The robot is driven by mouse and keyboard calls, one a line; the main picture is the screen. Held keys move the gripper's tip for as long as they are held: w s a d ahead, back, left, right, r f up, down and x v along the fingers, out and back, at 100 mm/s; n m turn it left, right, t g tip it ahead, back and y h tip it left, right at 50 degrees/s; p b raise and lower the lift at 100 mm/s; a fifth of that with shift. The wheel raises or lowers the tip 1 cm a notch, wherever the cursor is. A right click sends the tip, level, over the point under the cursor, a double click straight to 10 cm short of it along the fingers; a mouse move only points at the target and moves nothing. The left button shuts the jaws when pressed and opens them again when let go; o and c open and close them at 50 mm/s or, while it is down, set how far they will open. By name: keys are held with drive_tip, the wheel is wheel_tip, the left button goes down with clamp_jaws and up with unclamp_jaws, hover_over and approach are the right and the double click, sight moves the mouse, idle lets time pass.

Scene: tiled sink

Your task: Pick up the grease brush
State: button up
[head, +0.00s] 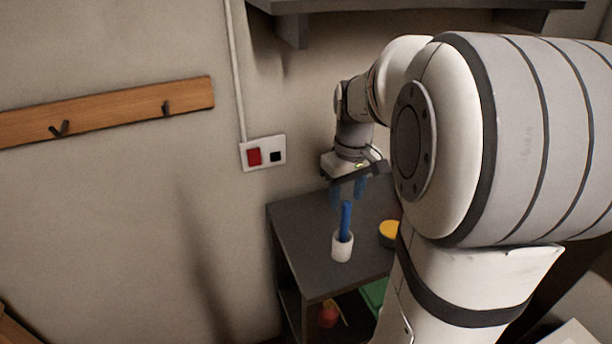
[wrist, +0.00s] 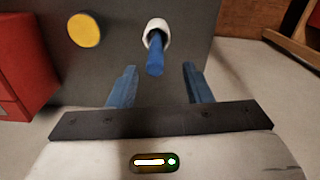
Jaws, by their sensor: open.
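The grease brush (head: 346,221) shows as a blue handle standing up out of a white cup (head: 342,247) on a small dark table. Its lower end is hidden inside the cup. In the wrist view the blue handle (wrist: 155,58) points toward the camera from the white cup (wrist: 158,28). My gripper (head: 348,192) has blue fingers and is above and behind the cup in the head view. In the wrist view my gripper (wrist: 160,78) is open, with the handle's end in line with the gap and just beyond the fingertips. Nothing is between the fingers.
A yellow-topped round container (head: 389,230) stands on the dark table (head: 300,228) right of the cup, partly hidden by my arm. A red box (wrist: 22,65) is at the left in the wrist view. A wall shelf (head: 400,5) is above. Red and green things sit below the tabletop.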

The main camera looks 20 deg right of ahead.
drive_tip(key=shift+w+d+f, duration=0.2)
drive_tip(key=shift+w+d, duration=0.15)
drive_tip(key=shift+d, duration=0.2)
drive_tip(key=shift+w+d+f, duration=0.1)
drive_tip(key=shift+d+f, duration=0.05)
drive_tip(key=shift+f, duration=0.05)
drive_tip(key=p, duration=0.1)
hover_over(342, 240)
drive_tip(key=f, duration=0.6)
drive_tip(key=shift+w+d+f, duration=0.15)
drive_tip(key=shift+w+d, duration=0.1)
drive_tip(key=shift+w, duration=0.15)
drive_tip(key=shift+f, duration=0.5)
clamp_jaws()
